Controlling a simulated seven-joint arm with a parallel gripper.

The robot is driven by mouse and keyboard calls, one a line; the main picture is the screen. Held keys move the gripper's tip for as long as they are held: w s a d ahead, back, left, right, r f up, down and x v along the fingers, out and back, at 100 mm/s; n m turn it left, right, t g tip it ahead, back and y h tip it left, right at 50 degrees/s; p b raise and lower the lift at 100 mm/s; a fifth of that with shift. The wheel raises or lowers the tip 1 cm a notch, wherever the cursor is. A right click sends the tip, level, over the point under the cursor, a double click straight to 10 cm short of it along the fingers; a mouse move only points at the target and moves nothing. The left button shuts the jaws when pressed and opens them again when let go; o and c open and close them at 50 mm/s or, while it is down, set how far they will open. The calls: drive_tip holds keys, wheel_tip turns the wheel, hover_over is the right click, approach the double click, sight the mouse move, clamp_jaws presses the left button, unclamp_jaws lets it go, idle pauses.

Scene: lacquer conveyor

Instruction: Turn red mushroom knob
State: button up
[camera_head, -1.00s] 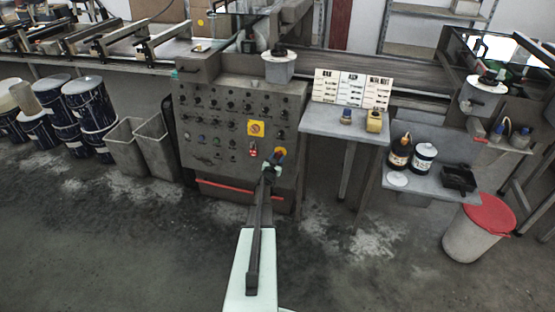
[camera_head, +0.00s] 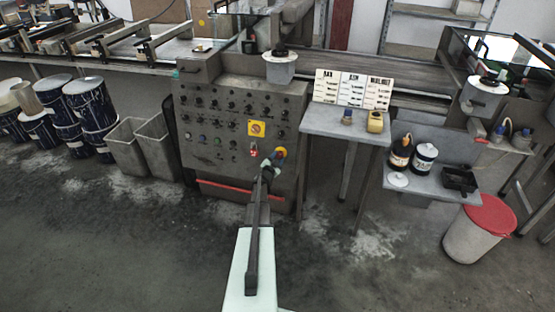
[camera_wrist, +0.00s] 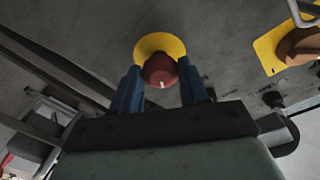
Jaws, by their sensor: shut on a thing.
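The red mushroom knob (camera_wrist: 160,72) sits on a round yellow plate on the grey control panel, in the upper middle of the wrist view. A short white mark shows on its face. My gripper (camera_wrist: 161,80) has one blue finger on each side of the knob and is shut on it. In the head view, the knob's yellow plate (camera_head: 281,152) shows at the panel's lower right, with my gripper (camera_head: 275,157) at it. The fingers' contact with the knob is too small to make out there.
The control panel (camera_head: 215,150) carries rows of small knobs and a yellow square plate (camera_head: 256,128). A red switch (camera_head: 253,150) is just left of my gripper. A grey side table (camera_head: 345,130) stands to the right. The floor in front is clear.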

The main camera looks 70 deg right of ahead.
drive_tip(key=o, duration=1)
drive_tip(key=shift+o, duration=0.2)
drive_tip(key=w+a, duration=0.1)
drive_tip(key=a, duration=1.2)
drive_tip(key=shift+w+a+r, duration=0.25)
drive_tip(key=shift+a, duration=0.15)
